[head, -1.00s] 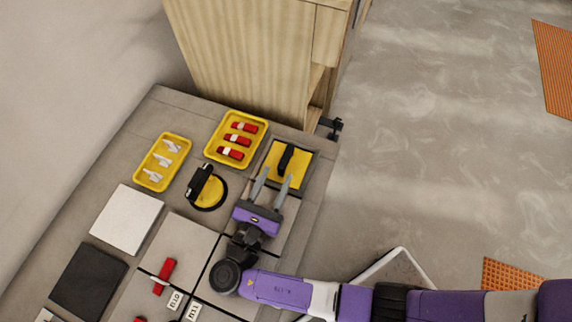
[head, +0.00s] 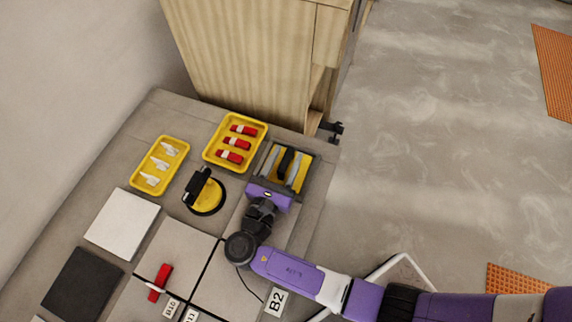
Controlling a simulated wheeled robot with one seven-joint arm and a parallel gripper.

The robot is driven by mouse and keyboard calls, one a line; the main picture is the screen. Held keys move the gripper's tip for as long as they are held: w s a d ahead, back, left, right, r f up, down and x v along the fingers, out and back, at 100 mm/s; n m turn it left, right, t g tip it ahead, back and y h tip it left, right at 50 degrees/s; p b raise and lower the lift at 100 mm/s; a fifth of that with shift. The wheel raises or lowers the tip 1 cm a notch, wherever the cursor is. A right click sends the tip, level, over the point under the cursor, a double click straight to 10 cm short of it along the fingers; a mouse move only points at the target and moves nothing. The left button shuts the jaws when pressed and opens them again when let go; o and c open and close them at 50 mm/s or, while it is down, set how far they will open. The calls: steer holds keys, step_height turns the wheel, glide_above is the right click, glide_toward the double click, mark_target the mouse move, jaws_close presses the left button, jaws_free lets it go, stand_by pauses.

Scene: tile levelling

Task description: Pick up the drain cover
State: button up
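No grate-like drain cover is clearly recognisable. The likeliest candidate is a square yellow plate (head: 303,178) with a dark border and a black upright handle (head: 286,161), lying at the far right corner of the work surface. My gripper (head: 284,163) is over this plate, its two grey fingers apart, one on each side of the handle. The fingers look clear of the handle, and I cannot tell how high they are above the plate. The gripper's purple body hides the plate's near edge.
A yellow tray of red pieces (head: 211,153), a yellow tray of white pieces (head: 137,184) and a round yellow suction cup (head: 208,197) with a black handle lie to the left. A wooden cabinet (head: 240,55) stands close behind. Open floor (head: 430,160) lies right.

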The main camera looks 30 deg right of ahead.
mark_target(286, 159)
jaws_close()
step_height(286, 159, up, 20)
steer(key=p, duration=0.8)
